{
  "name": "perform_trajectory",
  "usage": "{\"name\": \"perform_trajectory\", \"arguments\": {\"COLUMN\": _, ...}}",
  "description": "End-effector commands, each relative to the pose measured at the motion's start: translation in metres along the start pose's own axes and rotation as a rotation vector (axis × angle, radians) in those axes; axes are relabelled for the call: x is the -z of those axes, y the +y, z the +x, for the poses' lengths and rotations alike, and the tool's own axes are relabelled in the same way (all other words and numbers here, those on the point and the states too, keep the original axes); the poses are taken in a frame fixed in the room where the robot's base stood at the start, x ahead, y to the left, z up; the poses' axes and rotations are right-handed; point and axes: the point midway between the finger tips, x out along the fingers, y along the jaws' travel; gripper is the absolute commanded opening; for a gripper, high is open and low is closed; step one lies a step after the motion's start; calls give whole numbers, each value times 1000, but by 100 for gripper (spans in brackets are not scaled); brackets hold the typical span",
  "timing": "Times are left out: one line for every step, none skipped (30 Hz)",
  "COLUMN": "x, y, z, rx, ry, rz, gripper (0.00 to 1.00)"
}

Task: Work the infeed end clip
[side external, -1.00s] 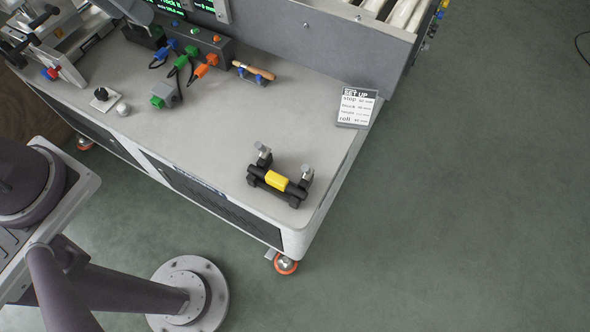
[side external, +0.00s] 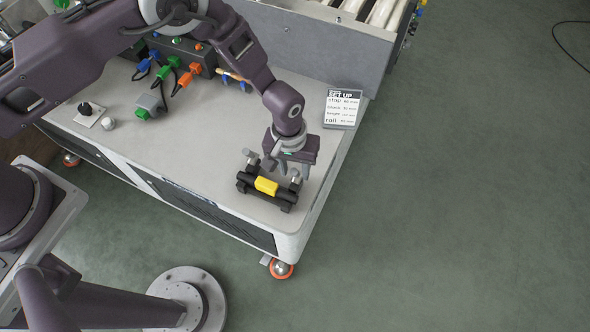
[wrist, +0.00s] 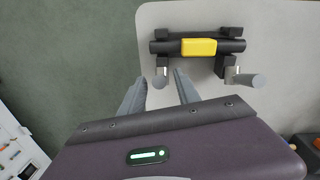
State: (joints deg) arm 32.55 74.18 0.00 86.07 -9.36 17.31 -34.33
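The clip is a black bar with a yellow middle section (side external: 266,186), lying near the corner of the grey table. Two metal-topped upright posts rise from it, a left one (side external: 252,158) and a right one (side external: 296,179). My gripper (side external: 284,168) is just above the clip, by the right post. In the wrist view the yellow section (wrist: 199,47) is near the top. My gripper (wrist: 159,76) is open there, its two grey fingers apart, with one metal post (wrist: 161,77) showing between their tips. I cannot tell the height gap. The other post (wrist: 245,79) is to the right.
A printed set-up card (side external: 341,108) lies behind my gripper. A dark box with coloured plugs (side external: 187,55) and a grey block with a green end (side external: 149,106) stand further back. The table's near corner (side external: 290,226) is close to the clip.

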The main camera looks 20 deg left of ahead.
Motion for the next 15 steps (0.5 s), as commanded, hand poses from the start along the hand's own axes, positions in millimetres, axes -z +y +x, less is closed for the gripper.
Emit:
{"name": "perform_trajectory", "arguments": {"x": 0, "y": 0, "z": 8, "rx": 1, "ry": -1, "rz": 0, "gripper": 39}}
{"name": "perform_trajectory", "arguments": {"x": 0, "y": 0, "z": 11, "rx": 1, "ry": -1, "rz": 1, "gripper": 39}}
{"name": "perform_trajectory", "arguments": {"x": 0, "y": 0, "z": 14, "rx": 1, "ry": -1, "rz": 1, "gripper": 39}}
{"name": "perform_trajectory", "arguments": {"x": 0, "y": 0, "z": 16, "rx": 1, "ry": -1, "rz": 1, "gripper": 39}}
{"name": "perform_trajectory", "arguments": {"x": 0, "y": 0, "z": 18, "rx": 1, "ry": -1, "rz": 1, "gripper": 39}}
{"name": "perform_trajectory", "arguments": {"x": 0, "y": 0, "z": 19, "rx": 0, "ry": -1, "rz": 1, "gripper": 39}}
{"name": "perform_trajectory", "arguments": {"x": 0, "y": 0, "z": 19, "rx": 0, "ry": -1, "rz": 1, "gripper": 39}}
{"name": "perform_trajectory", "arguments": {"x": 0, "y": 0, "z": 19, "rx": 0, "ry": -1, "rz": 1, "gripper": 39}}
{"name": "perform_trajectory", "arguments": {"x": 0, "y": 0, "z": 19, "rx": 0, "ry": -1, "rz": 1, "gripper": 39}}
{"name": "perform_trajectory", "arguments": {"x": 0, "y": 0, "z": 18, "rx": 0, "ry": -1, "rz": 1, "gripper": 39}}
{"name": "perform_trajectory", "arguments": {"x": 0, "y": 0, "z": 18, "rx": 0, "ry": -1, "rz": 1, "gripper": 39}}
{"name": "perform_trajectory", "arguments": {"x": 0, "y": 0, "z": 18, "rx": 0, "ry": -1, "rz": 1, "gripper": 37}}
{"name": "perform_trajectory", "arguments": {"x": 0, "y": 0, "z": 18, "rx": 0, "ry": -1, "rz": 1, "gripper": 31}}
{"name": "perform_trajectory", "arguments": {"x": 0, "y": 0, "z": 18, "rx": 0, "ry": -1, "rz": 1, "gripper": 25}}
{"name": "perform_trajectory", "arguments": {"x": 0, "y": 0, "z": 18, "rx": 0, "ry": -1, "rz": 1, "gripper": 17}}
